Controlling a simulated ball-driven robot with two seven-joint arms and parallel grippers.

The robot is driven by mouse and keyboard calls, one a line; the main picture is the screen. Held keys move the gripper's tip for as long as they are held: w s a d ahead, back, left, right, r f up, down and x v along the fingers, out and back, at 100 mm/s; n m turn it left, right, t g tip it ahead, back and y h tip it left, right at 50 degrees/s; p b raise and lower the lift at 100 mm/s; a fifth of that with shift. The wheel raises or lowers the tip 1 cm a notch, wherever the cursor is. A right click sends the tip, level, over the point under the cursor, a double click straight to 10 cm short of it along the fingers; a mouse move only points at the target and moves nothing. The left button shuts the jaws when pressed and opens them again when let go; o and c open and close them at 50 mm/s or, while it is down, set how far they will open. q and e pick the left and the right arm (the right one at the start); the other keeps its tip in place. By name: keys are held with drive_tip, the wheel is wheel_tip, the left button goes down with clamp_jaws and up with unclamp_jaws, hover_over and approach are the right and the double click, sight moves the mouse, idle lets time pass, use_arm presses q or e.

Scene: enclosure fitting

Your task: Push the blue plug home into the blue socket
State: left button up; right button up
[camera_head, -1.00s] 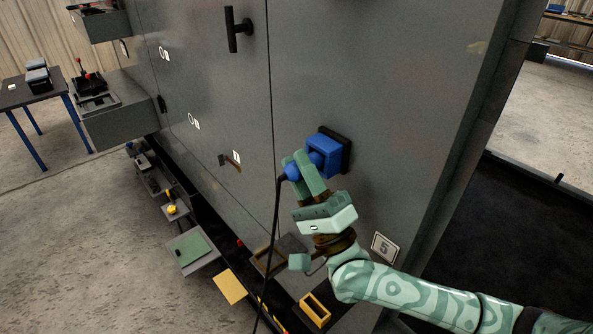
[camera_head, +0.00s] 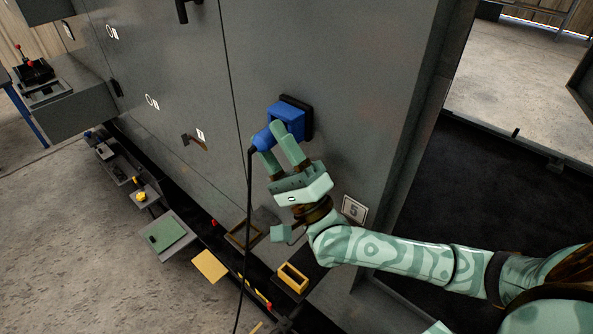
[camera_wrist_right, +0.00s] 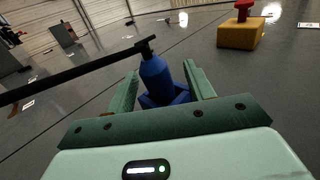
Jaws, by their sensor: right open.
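The blue plug (camera_head: 263,138) has a black cable hanging from its outer end. Its front end is at the blue socket (camera_head: 288,119), a square block on a dark plate on the grey cabinet face. How deep it sits cannot be told. In the wrist view the plug (camera_wrist_right: 155,72) stands between my spread fingers, in line with the socket (camera_wrist_right: 165,99) behind it. My right gripper (camera_head: 273,147) is open, with visible gaps beside the plug; it also shows in the wrist view (camera_wrist_right: 162,80). My left gripper is not in view.
The cable (camera_head: 248,220) hangs down left of my right arm. A yellow frame (camera_head: 292,278) lies low by the cabinet. The wrist view shows a yellow box with a red top (camera_wrist_right: 240,33).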

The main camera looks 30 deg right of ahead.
drive_tip(key=b+v, duration=0.1)
drive_tip(key=v, duration=1.4)
drive_tip(key=shift+b, duration=0.3)
